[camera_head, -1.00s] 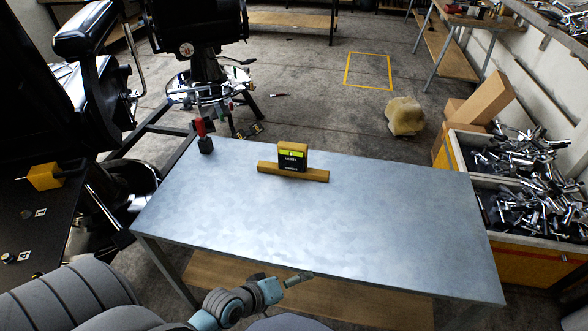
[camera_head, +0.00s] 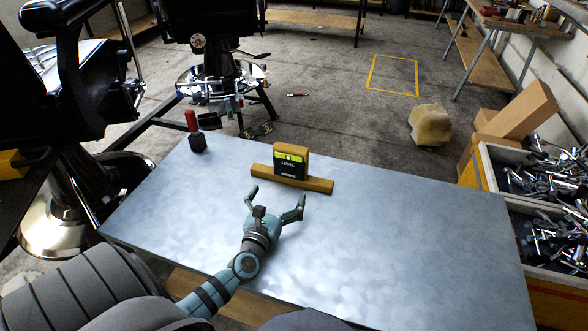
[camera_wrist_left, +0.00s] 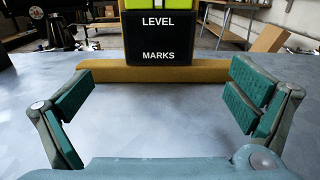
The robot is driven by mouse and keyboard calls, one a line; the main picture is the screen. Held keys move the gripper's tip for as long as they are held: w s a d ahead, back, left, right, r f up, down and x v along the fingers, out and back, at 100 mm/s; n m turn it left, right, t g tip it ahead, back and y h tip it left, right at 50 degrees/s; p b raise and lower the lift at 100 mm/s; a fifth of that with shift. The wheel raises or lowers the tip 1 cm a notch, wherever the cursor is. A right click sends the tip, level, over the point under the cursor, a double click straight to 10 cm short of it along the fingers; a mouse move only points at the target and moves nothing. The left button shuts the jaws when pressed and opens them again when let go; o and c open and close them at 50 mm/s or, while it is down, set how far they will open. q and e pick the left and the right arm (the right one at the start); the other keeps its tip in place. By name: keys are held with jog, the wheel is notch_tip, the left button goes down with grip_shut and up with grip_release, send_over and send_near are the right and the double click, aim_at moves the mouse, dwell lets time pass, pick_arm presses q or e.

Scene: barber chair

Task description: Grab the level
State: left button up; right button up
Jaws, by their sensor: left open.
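The level (camera_head: 291,163) is a small box with a yellow-green top and a black front lettered "LEVEL". It stands upright against or on a wooden block (camera_head: 318,184) near the far edge of the metal table. My left gripper (camera_head: 277,196) is open and empty over the table, just short of the level and pointing at it. In the left wrist view the level (camera_wrist_left: 158,38) is straight ahead, centred between the spread fingers (camera_wrist_left: 155,102) and beyond their tips. Its top is cut off there. My right gripper is not in view.
The metal table (camera_head: 400,240) is bare on its right side. A red-handled tool (camera_head: 194,132) stands at its far left corner. Crates of metal parts (camera_head: 520,170) stand beyond the right edge. A barber chair base (camera_head: 222,80) is behind the table.

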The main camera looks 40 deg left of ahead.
aim_at(289, 170)
pick_arm(q)
jog(key=b+x, duration=0.2)
jog(key=x, duration=0.9)
jog(key=shift+a+r, duration=0.1)
jog(key=shift+a, duration=0.05)
jog(key=shift+r, duration=0.1)
jog(key=c, duration=1.3)
